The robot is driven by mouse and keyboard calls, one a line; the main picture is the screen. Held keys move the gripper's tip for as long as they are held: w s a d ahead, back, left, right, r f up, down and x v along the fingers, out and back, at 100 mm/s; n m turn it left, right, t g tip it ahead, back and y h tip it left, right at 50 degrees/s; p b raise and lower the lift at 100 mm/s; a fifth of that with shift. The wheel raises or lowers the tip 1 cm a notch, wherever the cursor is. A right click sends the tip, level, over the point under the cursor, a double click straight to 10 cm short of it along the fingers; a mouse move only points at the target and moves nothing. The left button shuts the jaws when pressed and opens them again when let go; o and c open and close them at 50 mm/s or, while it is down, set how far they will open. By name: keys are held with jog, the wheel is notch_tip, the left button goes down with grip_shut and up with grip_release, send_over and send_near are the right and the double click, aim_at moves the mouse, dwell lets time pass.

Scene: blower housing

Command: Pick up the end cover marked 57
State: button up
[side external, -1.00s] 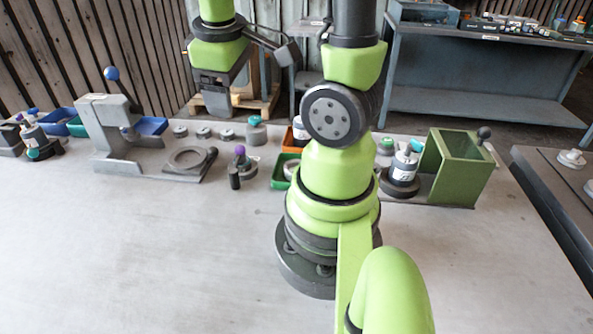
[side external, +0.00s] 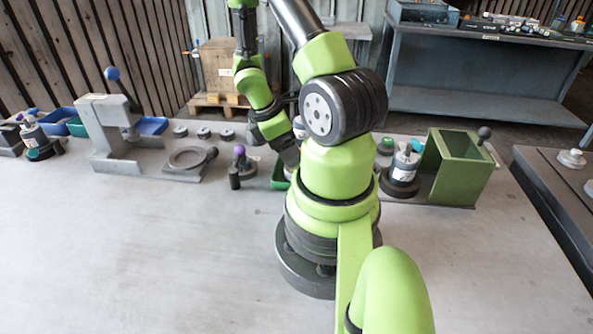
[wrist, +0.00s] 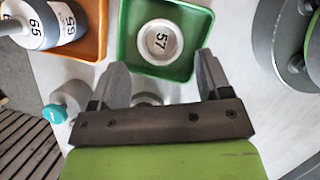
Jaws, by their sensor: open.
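The end cover marked 57 (wrist: 159,42) is a round whitish disc with a raised rim, lying in a green tray (wrist: 125,48) in the wrist view. My gripper (wrist: 157,70) is open and empty, its two grey fingers apart on either side of the tray's near part, with the cover between and beyond the tips. In the side view my gripper (side external: 289,155) points down at the green tray (side external: 279,172), partly hidden behind my arm. The cover cannot be made out there.
A teal-topped part (wrist: 58,112) stands near the left finger. In the side view, a green box fixture (side external: 455,170) stands right and a grey press (side external: 110,130) left.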

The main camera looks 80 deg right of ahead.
jog(key=shift+x, duration=2.75)
jog(key=shift+w+f, duration=0.1)
jog(key=shift+w, duration=0.1)
jog(key=shift+a, duration=0.1)
jog(key=c, duration=0.7)
